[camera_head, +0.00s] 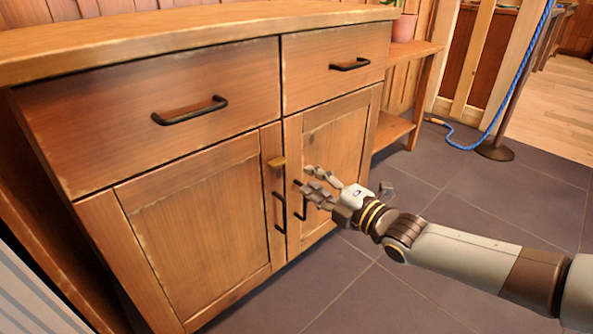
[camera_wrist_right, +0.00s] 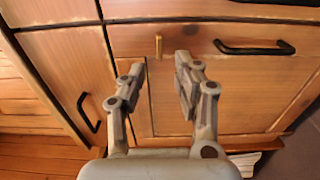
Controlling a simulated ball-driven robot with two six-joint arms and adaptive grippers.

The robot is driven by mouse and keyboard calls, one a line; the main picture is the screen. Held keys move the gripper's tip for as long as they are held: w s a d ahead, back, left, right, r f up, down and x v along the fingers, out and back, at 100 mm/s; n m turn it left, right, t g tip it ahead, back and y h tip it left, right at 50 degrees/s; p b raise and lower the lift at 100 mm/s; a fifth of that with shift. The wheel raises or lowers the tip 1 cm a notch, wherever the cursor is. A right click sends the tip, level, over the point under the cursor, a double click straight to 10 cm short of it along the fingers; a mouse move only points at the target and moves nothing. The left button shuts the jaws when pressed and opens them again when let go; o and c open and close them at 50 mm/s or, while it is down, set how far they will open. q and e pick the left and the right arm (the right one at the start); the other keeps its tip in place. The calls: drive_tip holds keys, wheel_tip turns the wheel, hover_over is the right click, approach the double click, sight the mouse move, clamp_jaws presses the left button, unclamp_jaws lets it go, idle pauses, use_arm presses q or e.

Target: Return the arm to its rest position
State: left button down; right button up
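My right arm (camera_head: 465,253) reaches in from the right in the head view. Its gripper (camera_head: 306,178) is in front of the wooden cabinet's right door (camera_head: 338,145), near the brass latch (camera_head: 277,162) and the black door handles. In the right wrist view the two fingers of this gripper (camera_wrist_right: 158,65) stand apart with nothing between them. The brass latch (camera_wrist_right: 158,47) shows beyond the gap between the fingertips. The gripper partly hides the right door and its handle (camera_head: 300,200) in the head view. My left gripper is not in view.
The cabinet has two drawers with black handles, left (camera_head: 190,110) and right (camera_head: 350,64), both shut. Its left door (camera_head: 200,235) looks shut. A side shelf (camera_head: 392,128) with a pink pot (camera_head: 404,27) stands behind it. A blue rope (camera_head: 520,75) hangs at a post. Tiled floor (camera_head: 375,300) is clear.

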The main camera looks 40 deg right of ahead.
drive_tip(key=shift+s+d, duration=0.1)
drive_tip(key=shift+s, duration=1.05)
